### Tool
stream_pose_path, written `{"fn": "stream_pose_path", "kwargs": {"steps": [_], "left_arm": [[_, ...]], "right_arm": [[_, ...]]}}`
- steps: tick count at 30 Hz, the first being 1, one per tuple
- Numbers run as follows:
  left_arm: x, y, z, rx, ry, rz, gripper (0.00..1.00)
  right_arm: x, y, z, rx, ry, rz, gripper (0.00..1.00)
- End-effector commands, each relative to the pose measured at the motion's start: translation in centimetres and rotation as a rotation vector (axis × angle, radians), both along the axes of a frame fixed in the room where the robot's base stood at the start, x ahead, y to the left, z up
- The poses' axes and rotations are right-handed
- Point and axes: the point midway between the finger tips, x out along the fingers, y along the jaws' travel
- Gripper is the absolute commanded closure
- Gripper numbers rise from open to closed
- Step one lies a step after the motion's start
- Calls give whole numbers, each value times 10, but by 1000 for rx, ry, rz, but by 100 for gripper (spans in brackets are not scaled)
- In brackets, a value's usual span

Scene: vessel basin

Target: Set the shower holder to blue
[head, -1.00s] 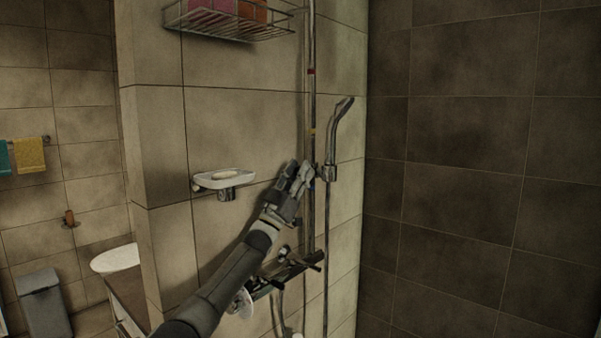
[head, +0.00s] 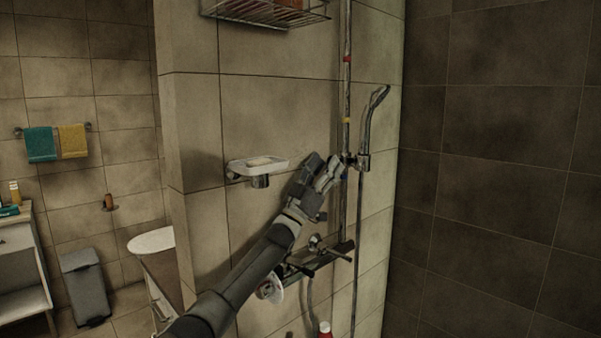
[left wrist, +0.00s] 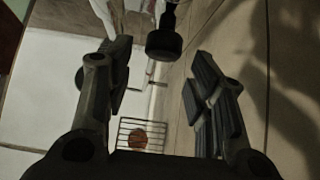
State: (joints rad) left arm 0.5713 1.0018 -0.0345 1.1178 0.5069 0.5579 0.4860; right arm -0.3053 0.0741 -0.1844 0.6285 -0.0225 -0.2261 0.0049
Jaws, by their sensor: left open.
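The shower holder (head: 361,162) sits on the vertical chrome rail (head: 347,95) and carries the hand shower (head: 373,112). The rail has a red mark (head: 347,58) high up and a yellow mark (head: 346,120) above the holder. A small blue spot, partly hidden by my fingers, shows just below the holder's level. My left gripper (head: 333,168) is open, its fingertips close to the holder's left side. In the left wrist view a dark round knob (left wrist: 164,42) shows between and beyond the open fingers (left wrist: 158,85); contact cannot be told. My right gripper is out of view.
A soap dish (head: 258,164) juts from the wall left of my gripper. A wire basket (head: 265,12) hangs above. The mixer bar (head: 340,250) with handles is below, partly behind my forearm. The dark right wall is clear.

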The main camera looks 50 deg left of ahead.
Motion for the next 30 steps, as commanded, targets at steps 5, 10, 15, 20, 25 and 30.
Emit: {"fn": "stream_pose_path", "kwargs": {"steps": [5,10,15,20,25,30], "left_arm": [[-18,-3,-1,2,2,-1,50],[-35,-5,-1,0,2,-2,50],[-52,-7,0,3,2,-2,50],[-69,-9,-1,0,2,-2,50],[-85,-11,0,1,1,-1,50],[-95,-12,0,1,0,0,50]], "right_arm": [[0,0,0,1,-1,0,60],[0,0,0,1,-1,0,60],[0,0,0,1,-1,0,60],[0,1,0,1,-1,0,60],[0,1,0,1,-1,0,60],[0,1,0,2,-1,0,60]]}}
